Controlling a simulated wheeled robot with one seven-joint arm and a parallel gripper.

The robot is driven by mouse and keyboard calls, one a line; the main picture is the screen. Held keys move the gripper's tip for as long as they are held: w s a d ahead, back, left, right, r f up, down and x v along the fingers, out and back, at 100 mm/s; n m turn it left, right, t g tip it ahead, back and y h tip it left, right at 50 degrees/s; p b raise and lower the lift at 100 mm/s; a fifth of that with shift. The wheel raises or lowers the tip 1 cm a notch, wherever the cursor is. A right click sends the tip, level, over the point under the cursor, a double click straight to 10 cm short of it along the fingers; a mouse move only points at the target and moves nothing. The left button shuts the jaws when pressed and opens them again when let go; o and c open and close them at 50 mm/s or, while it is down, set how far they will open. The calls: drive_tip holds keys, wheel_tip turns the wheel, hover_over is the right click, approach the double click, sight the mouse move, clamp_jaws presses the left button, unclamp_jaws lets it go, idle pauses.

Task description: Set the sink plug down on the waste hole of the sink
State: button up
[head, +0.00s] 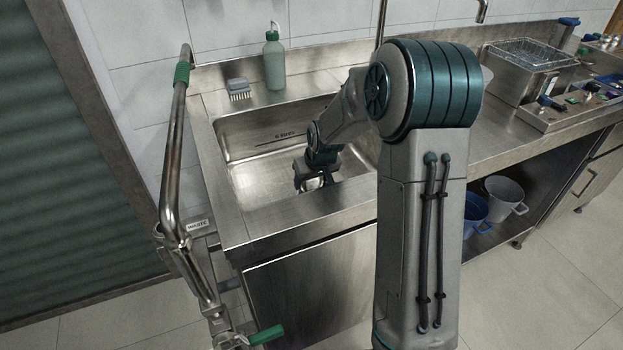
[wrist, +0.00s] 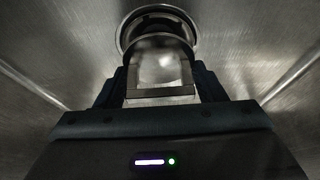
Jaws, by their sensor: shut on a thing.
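The sink plug (wrist: 160,68) is a shiny steel piece held between the two fingers of my gripper (wrist: 161,82). In the head view my gripper (head: 315,176) is down inside the sink basin (head: 262,180), with a bright bit of the plug (head: 312,184) showing under it. In the wrist view the waste hole (wrist: 124,36) is a round steel ring with a dark inside. The plug's far edge overlaps the near part of the ring, and the rest of the ring shows beyond it. I cannot tell whether they touch. The head view hides the hole behind my gripper.
A pipe with green handles runs along the left side. A wire basket (head: 522,54) and a parts tray (head: 572,106) are on the right counter. The left of the basin is clear.

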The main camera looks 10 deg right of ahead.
drive_tip(key=shift+f, duration=0.2)
idle(0.5)
drive_tip(key=shift+f+b, duration=0.5)
drive_tip(key=shift+b, duration=0.15)
drive_tip(key=shift+f, duration=0.1)
drive_tip(key=shift+s+f+b, duration=0.15)
drive_tip(key=shift+f+b, duration=0.1)
drive_tip(key=shift+b, duration=0.1)
idle(1.1)
